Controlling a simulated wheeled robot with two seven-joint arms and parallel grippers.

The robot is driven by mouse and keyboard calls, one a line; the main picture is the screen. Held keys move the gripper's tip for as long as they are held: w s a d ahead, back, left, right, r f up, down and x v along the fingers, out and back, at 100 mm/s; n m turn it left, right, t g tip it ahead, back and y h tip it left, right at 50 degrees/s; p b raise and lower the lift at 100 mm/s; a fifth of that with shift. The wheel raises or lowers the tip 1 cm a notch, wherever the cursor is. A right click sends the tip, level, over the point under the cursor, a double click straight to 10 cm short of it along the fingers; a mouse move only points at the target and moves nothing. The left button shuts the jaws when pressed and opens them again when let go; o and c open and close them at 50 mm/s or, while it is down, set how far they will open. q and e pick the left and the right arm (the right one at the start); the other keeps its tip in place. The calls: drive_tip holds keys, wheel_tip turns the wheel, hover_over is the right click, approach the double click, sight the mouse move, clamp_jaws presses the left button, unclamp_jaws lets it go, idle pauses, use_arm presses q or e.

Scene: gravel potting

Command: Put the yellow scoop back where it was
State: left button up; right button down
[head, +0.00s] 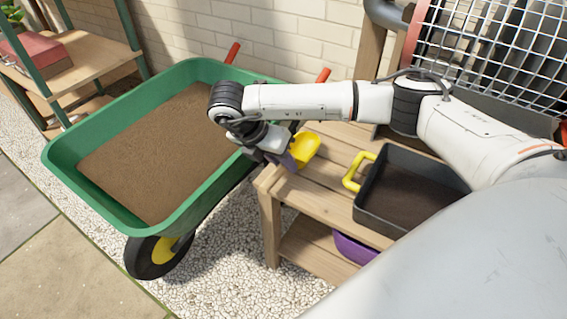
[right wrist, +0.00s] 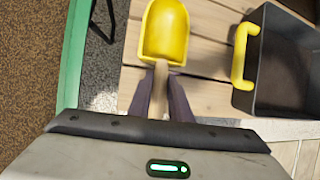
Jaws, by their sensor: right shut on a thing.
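The yellow scoop (head: 304,151) is over the left end of the wooden bench (head: 338,130), beside the green wheelbarrow. My right gripper (head: 286,160) is shut on its handle. In the right wrist view the scoop (right wrist: 165,32) points away from the gripper (right wrist: 160,92), its hollow facing the camera and looking empty. The pale handle (right wrist: 161,88) lies between the two purple fingers. I cannot tell whether the scoop touches the bench top. My left gripper is not in view.
A black tray (head: 364,216) with a yellow handle (head: 352,172) and dark soil stands on the bench, right of the scoop. The green wheelbarrow (head: 66,158), full of brown soil, stands left. A purple container (head: 354,248) sits on the lower shelf. Bare slats lie between scoop and tray.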

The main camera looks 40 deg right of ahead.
drive_tip(key=c, duration=1.6)
unclamp_jaws()
drive_tip(key=shift+f, duration=0.15)
